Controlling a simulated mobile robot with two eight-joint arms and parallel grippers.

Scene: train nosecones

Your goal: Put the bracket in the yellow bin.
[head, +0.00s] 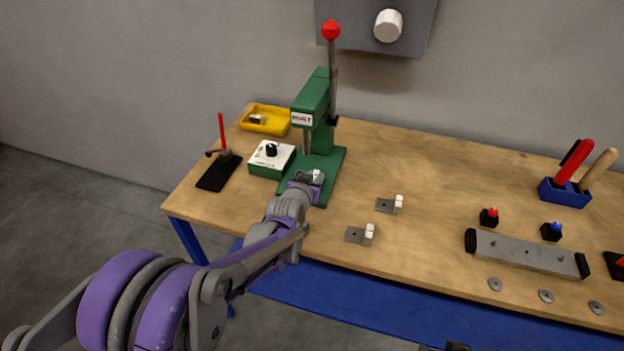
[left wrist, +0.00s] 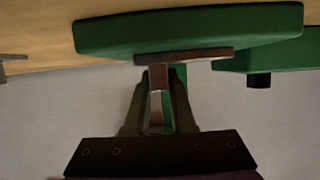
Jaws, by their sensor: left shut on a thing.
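My left gripper (head: 312,184) is at the front of the green press's base. In the left wrist view its fingers (left wrist: 160,92) are shut on a bracket (left wrist: 184,56), a flat metal plate seen edge-on, close to the green base; I cannot tell whether they touch. In the head view the gripper mostly hides this bracket, and a pale bit (head: 317,174) shows at its tip. My right gripper is not in view.
A green-white box (head: 271,162) and a black stand with a red rod (head: 219,172) are left. Two similar brackets (head: 385,205) (head: 354,236) lie to the right.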

